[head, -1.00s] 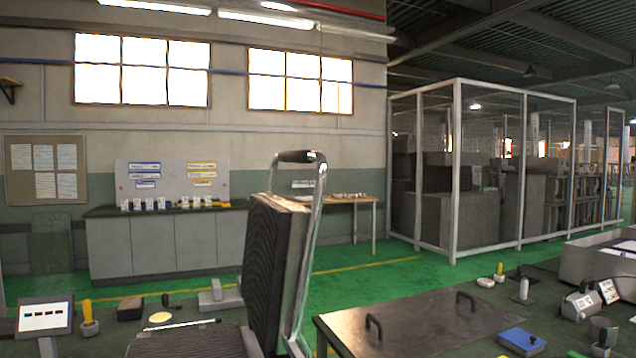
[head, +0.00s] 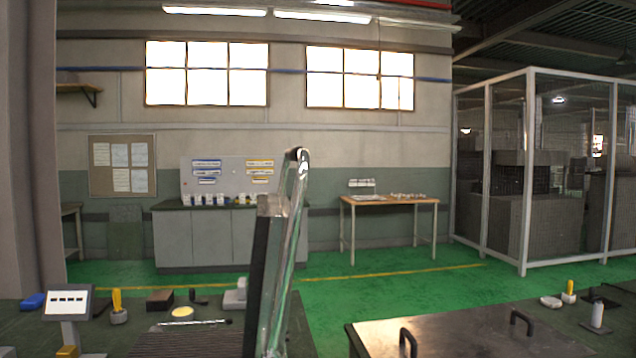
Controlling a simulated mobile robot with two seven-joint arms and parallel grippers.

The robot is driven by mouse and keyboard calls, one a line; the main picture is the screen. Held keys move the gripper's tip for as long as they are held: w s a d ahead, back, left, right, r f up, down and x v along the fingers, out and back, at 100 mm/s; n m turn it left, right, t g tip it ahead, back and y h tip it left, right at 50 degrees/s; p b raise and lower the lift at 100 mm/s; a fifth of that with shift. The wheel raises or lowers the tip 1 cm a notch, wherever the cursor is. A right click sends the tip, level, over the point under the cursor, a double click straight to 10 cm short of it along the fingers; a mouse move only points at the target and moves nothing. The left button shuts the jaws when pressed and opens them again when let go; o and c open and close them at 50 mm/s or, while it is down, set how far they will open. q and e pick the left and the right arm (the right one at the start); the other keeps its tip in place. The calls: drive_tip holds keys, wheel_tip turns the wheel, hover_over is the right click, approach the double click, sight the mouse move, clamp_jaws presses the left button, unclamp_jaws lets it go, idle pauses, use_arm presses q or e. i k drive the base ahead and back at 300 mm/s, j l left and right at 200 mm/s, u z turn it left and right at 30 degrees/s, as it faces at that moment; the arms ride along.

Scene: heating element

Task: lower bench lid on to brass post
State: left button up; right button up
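A ribbed dark lid (head: 254,275) stands raised, nearly upright and almost edge-on, in the lower middle of the head view. A shiny metal arm (head: 290,255) runs up its right side to a dark-topped handle (head: 297,155). The ribbed lower plate (head: 185,341) lies to its left. A flat dark metal cover (head: 455,338) with two black handles lies closed on the bench at the lower right; I cannot tell which of these is the bench lid. A small brass-coloured piece (head: 67,352) shows at the lower left; I cannot tell whether it is the brass post. Neither gripper is in view.
A small display on a stand (head: 68,302), a yellow-handled tool (head: 118,306) and a brown block (head: 160,299) stand at the left. A grey-white block (head: 236,299) is behind the ribbed plate. Green floor (head: 345,285) lies open between the benches and a wooden table (head: 390,200).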

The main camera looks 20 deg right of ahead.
sight(277, 221)
drive_tip(key=i+l, duration=0.15)
drive_tip(key=l, duration=0.3)
drive_tip(key=i+l, duration=0.1)
drive_tip(key=l, duration=0.35)
drive_tip(key=i+l, duration=0.15)
drive_tip(key=l, duration=0.3)
drive_tip(key=j, duration=0.25)
drive_tip(key=i+j+z, duration=0.1)
drive_tip(key=j, duration=0.2)
